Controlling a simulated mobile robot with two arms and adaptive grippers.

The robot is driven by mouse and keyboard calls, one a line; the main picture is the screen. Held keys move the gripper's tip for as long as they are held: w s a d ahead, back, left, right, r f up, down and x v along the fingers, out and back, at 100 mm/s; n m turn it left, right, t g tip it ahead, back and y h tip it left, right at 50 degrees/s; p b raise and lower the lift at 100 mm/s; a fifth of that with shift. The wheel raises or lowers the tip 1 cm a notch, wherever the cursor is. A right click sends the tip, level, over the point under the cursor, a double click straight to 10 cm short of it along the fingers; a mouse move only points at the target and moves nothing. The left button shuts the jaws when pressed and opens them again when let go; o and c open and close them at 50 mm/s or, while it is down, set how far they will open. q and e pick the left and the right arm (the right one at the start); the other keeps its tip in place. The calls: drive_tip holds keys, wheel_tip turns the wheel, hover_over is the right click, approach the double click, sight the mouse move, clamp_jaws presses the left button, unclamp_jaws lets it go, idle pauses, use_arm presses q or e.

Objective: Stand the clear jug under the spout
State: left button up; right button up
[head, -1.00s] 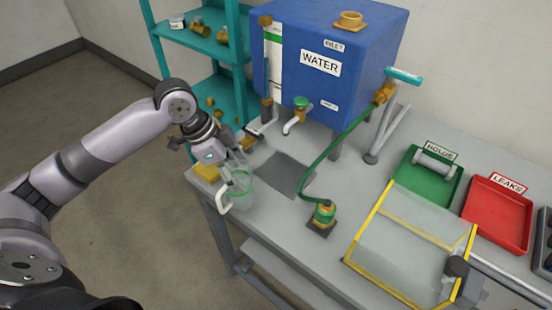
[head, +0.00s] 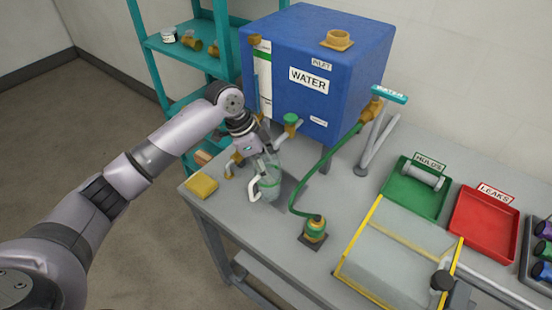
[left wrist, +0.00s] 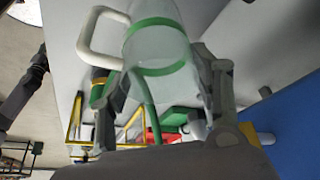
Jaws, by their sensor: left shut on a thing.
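The clear jug (head: 270,190) has a white handle and green bands, and looks upright in the head view. My left gripper (head: 257,158) is shut on it near the top. In the left wrist view the jug (left wrist: 158,48) lies between the two fingers of my left gripper (left wrist: 165,88). The spout (head: 277,139), under a green-topped tap, sticks out of the front of the blue water tank (head: 350,65). The jug is in front of and below the spout, at the dark square (head: 292,188) on the table. I cannot tell whether its base touches. My right gripper is out of view.
A yellow block (head: 202,186) lies at the table's left edge. A green hose (head: 330,155) runs from the tank to a fitting (head: 315,229) right of the jug. A clear yellow-edged cover (head: 395,255), a green tray (head: 413,195) and a red tray (head: 484,223) stand further right.

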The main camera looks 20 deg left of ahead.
sight(275, 161)
use_arm(q)
drive_tip(key=w, duration=0.1)
drive_tip(key=w+d+p, duration=0.1)
drive_tip(key=w+f, duration=0.1)
drive_tip(key=shift+w+d, duration=0.15)
drive_tip(key=shift+d, duration=0.05)
drive_tip(key=shift+f, duration=0.2)
drive_tip(key=shift+a, duration=0.1)
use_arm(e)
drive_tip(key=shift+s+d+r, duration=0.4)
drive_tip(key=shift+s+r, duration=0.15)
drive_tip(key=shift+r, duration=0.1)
use_arm(q)
drive_tip(key=shift+f, duration=0.2)
drive_tip(key=o, duration=1.4)
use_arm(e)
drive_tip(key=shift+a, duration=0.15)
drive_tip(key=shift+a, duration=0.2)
